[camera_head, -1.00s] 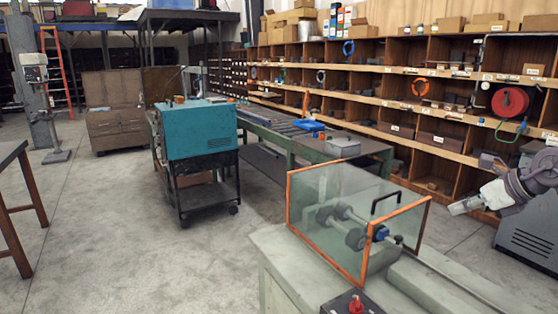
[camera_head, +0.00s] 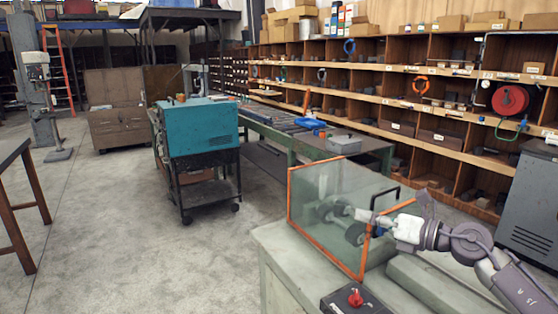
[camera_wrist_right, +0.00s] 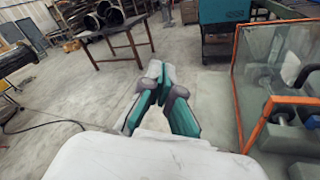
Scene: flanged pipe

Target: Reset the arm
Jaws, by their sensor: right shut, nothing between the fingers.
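My right arm (camera_head: 470,243) extends from the lower right corner. My left arm and left gripper are in no frame.
The orange-edged clear guard (camera_head: 289,195) stands on a pale machine bench; it lies right of my gripper in the wrist view (camera_wrist_right: 237,100). A red knob (camera_head: 355,298) is at the front. A teal machine (camera_head: 196,128) and a dark table (camera_wrist_right: 112,38) stand farther off.

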